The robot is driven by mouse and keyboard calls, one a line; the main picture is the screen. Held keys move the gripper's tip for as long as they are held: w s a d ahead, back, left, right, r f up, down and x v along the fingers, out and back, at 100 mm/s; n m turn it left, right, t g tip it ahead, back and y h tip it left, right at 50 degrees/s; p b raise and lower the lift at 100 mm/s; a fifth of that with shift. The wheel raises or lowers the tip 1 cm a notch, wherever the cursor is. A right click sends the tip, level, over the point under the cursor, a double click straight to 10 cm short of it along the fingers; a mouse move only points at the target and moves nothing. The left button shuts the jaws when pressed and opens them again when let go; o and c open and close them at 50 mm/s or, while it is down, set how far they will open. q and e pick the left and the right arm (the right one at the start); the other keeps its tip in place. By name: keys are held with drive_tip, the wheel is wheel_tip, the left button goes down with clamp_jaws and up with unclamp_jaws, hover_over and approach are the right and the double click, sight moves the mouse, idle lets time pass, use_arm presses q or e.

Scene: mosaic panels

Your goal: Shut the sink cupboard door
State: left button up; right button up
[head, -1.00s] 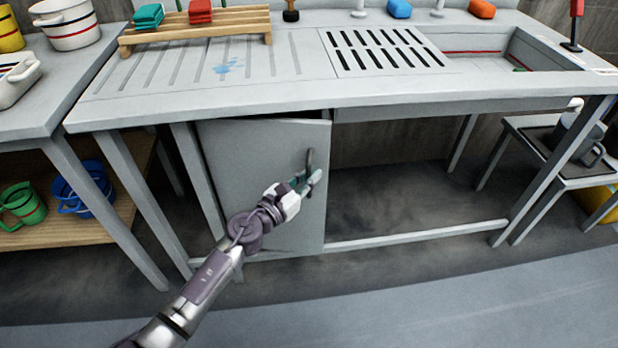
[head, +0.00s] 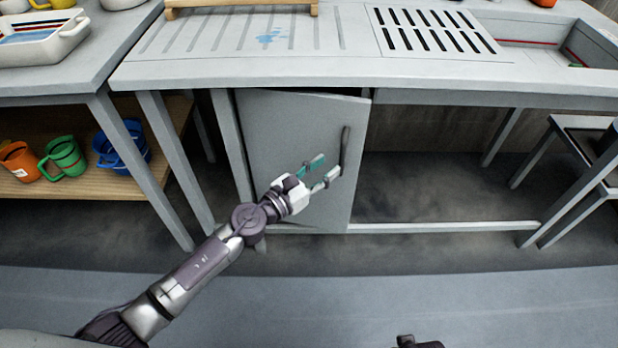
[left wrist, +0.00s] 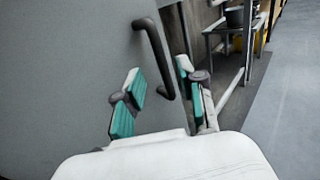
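The grey sink cupboard door (head: 285,135) stands ajar under the sink counter, its right edge swung outward with a dark gap above it. Its dark upright bar handle (head: 345,150) is near that right edge; the handle also shows in the left wrist view (left wrist: 154,55). My left gripper (head: 323,170) is open in front of the door, just left of the handle's lower part. In the left wrist view its two teal-padded fingers (left wrist: 160,85) are apart, with the handle's lower end between them in the picture. Contact cannot be told. My right gripper is not clearly visible.
The grey sink counter (head: 230,75) spans above the door. Right of the door is an open space with a low bar (head: 440,227). A shelf at left holds several mugs, including a green mug (head: 63,157). A dark piece, possibly mine, shows at the bottom edge.

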use_arm(q)
drive_tip(key=v, duration=0.5)
drive_tip(key=shift+s+a, duration=0.1)
drive_tip(key=shift+s, duration=0.1)
